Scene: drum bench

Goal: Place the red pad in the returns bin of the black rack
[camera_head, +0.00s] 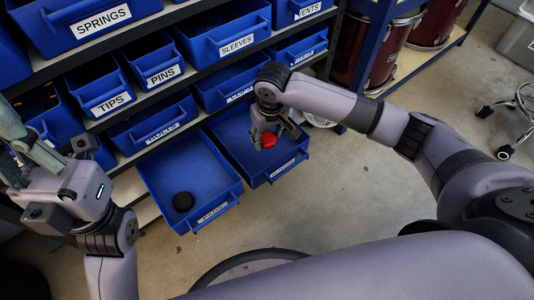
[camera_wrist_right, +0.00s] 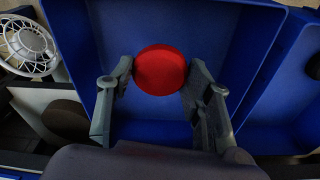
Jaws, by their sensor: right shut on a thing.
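The red pad (camera_head: 268,141) is a small round disc. My right gripper (camera_head: 268,132) is shut on it, with a finger on either side of the pad (camera_wrist_right: 160,70) in the right wrist view. The gripper points down and holds the pad over a pulled-out blue bin (camera_head: 284,170) at the lower right of the black rack (camera_head: 165,143). That bin looks empty in the wrist view; its front label is too small to read, so I cannot tell whether it is the returns bin. My left gripper (camera_head: 30,160) is at the left edge; its finger opening is unclear.
A second pulled-out blue bin (camera_head: 162,176) beside it holds a black round pad (camera_head: 183,201). Labelled bins such as PINS (camera_head: 158,68) and SLEEVES (camera_head: 222,38) fill the upper shelves. Red drums (camera_head: 383,58) stand to the right.

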